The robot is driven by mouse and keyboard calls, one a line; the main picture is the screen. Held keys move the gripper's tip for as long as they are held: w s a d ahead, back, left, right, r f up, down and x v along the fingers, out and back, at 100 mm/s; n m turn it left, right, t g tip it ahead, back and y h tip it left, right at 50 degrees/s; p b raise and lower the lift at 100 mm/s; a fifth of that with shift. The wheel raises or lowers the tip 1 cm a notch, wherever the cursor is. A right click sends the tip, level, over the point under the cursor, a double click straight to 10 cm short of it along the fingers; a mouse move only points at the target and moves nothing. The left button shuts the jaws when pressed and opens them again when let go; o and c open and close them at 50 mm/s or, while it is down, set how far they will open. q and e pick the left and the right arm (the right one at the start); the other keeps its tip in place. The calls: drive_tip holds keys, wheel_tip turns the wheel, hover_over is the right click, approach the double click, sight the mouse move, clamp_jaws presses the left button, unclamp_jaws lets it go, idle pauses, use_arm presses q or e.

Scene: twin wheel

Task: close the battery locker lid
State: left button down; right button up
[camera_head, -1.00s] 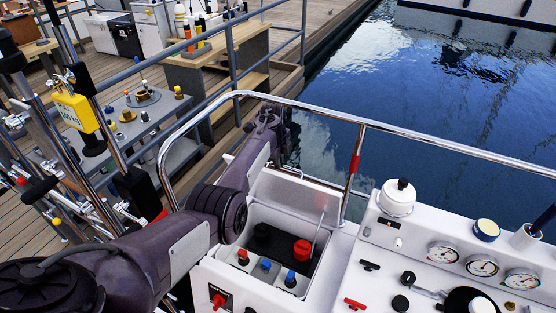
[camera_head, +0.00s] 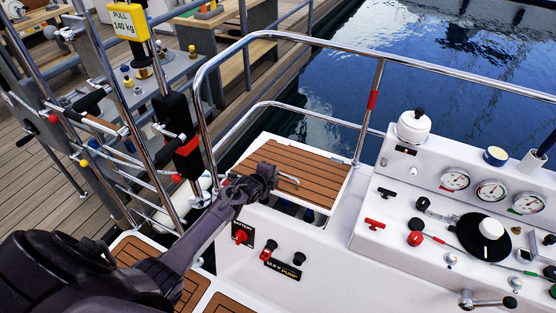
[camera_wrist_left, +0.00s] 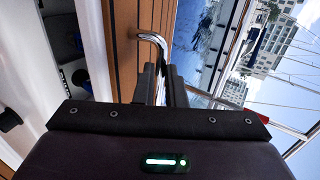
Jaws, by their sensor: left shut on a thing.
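The battery locker lid (camera_head: 300,163), with brown wooden slats and a white edge, is tipped down over the locker. A gap remains under its front edge, where part of the dark inside and blue caps (camera_head: 308,215) show. My left gripper (camera_head: 274,179) is at the lid's front edge, shut on its chrome handle (camera_head: 290,181). In the left wrist view the bent handle (camera_wrist_left: 151,39) runs in between the dark fingers (camera_wrist_left: 160,82), beside the wooden slats (camera_wrist_left: 125,35). The rest of the locker inside is hidden by the lid. My right gripper is not in view.
A chrome rail (camera_head: 300,40) runs behind the lid, with water beyond. The white console (camera_head: 455,215) with gauges and levers stands to the right. A red switch (camera_head: 241,232) is below the arm.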

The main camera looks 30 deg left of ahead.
use_arm(q)
drive_tip(key=s+f+b, duration=0.1)
drive_tip(key=f, duration=0.2)
drive_tip(key=f+b, duration=0.2)
drive_tip(key=f, duration=0.1)
drive_tip(key=s+f+b, duration=0.1)
drive_tip(key=f, duration=0.2)
drive_tip(key=shift+s+b, duration=0.3)
drive_tip(key=shift+b, duration=0.05)
drive_tip(key=c, duration=1.5)
unclamp_jaws()
drive_tip(key=shift+r, duration=0.1)
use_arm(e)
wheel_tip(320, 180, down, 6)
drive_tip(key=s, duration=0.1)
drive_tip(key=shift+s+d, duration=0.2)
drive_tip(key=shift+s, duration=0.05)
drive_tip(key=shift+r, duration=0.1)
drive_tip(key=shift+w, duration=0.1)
use_arm(q)
drive_tip(key=shift+p+v, duration=0.75)
drive_tip(key=shift+v, duration=3.2)
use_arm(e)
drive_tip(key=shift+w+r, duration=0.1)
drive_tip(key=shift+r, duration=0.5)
